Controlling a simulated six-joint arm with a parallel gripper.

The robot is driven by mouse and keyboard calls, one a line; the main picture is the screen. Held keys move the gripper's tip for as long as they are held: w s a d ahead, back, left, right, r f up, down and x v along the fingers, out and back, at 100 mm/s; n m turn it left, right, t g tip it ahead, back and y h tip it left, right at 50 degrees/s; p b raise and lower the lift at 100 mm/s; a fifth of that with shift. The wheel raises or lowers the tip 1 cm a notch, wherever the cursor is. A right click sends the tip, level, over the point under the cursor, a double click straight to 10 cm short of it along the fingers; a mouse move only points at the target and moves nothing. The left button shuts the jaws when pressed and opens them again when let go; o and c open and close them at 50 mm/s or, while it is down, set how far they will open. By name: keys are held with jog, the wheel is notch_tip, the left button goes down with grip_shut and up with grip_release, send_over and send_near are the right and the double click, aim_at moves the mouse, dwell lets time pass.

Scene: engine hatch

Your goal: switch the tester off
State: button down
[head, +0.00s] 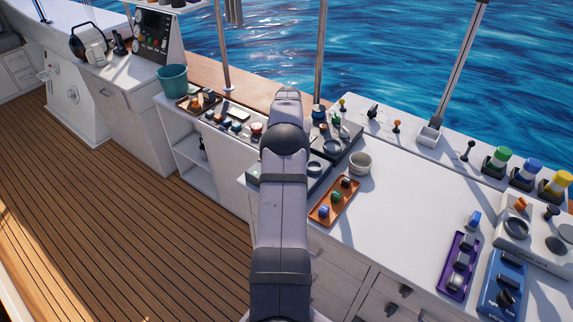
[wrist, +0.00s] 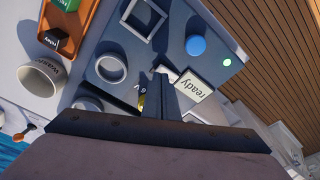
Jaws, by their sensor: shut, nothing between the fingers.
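The tester appears to be the blue-grey panel (wrist: 142,55) in the wrist view. It carries a "ready" display (wrist: 194,87), a lit green light (wrist: 227,62), a round blue button (wrist: 196,46), a square frame (wrist: 143,19) and a ring (wrist: 111,68). My gripper (wrist: 164,76) is shut and empty over the panel, just left of the display. I cannot tell whether it touches the panel. The fingers hide part of the panel, and I cannot make out a switch. In the head view my arm hides the gripper and much of the tester (head: 318,171).
An orange tray (head: 347,198) with several small blocks and a white cup (head: 360,164) stand close beside the tester. Several controls line the counter at the left and back. A purple tray (head: 457,267) and a blue box (head: 499,285) lie right. The middle-right counter is clear.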

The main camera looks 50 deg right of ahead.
jog(key=shift+f+b, duration=0.35)
jog(key=shift+f, duration=0.35)
dwell(0.4)
jog(key=shift+r, duration=0.15)
notch_tip(320, 180, up, 7)
jog(key=p, duration=0.5)
dwell(0.3)
dwell(0.4)
